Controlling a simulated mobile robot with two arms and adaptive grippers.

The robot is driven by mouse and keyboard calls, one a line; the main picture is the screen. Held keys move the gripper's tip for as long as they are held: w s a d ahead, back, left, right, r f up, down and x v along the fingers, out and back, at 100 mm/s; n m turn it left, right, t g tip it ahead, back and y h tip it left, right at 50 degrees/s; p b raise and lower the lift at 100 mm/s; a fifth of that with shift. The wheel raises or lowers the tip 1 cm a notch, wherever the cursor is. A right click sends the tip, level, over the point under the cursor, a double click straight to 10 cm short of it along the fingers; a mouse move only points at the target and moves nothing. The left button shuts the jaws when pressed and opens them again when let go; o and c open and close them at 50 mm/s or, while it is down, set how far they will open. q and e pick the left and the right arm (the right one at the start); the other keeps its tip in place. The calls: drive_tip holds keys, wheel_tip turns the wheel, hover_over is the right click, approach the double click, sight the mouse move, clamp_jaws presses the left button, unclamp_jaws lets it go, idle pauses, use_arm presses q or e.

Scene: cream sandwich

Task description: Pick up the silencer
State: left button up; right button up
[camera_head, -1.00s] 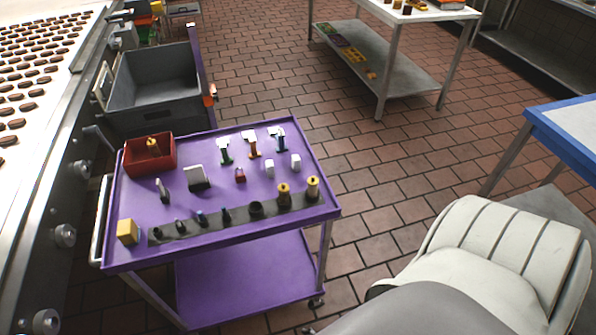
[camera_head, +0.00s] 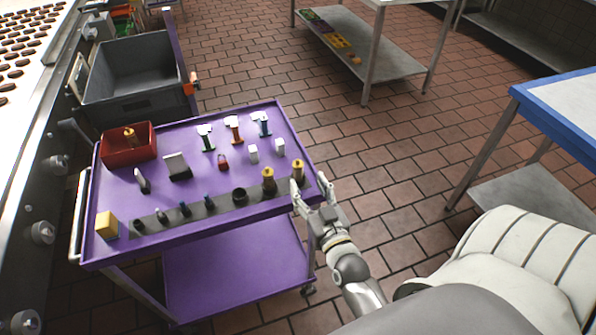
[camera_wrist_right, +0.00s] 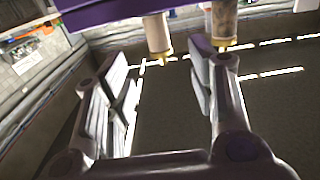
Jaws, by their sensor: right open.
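Two brass-coloured cylinders that look like silencers stand upright at the right end of the dark strip, one on the left (camera_head: 268,181) and one at the corner (camera_head: 298,171). A similar brass piece (camera_head: 129,138) is in the red bin. My right gripper (camera_head: 311,188) is open and empty at the cart's front right edge, beside the corner cylinder. In the right wrist view, two cylinders, left (camera_wrist_right: 156,36) and right (camera_wrist_right: 223,25), show beyond the spread fingers (camera_wrist_right: 165,80), with no contact clear. My left gripper is not in view.
The purple cart (camera_head: 170,237) carries a yellow block (camera_head: 106,225), small dark parts along the dark strip (camera_head: 170,218), white blocks and coloured-handled tools. A grey crate (camera_head: 140,75) stands behind it. A blue-edged table (camera_head: 560,135) stands on the right.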

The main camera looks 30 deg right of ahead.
sight(300, 170)
drive_tip(key=x, duration=0.3)
drive_tip(key=shift+w+p, duration=0.2)
drive_tip(key=shift+p, duration=0.1)
drive_tip(key=p+x, duration=0.1)
drive_tip(key=x, duration=0.3)
drive_tip(key=shift+w+d+r, duration=0.1)
drive_tip(key=shift+w+r, duration=0.05)
drive_tip(key=shift+r, duration=0.05)
drive_tip(key=shift+w, duration=0.2)
drive_tip(key=shift+c, duration=0.4)
drive_tip(key=c, duration=0.9)
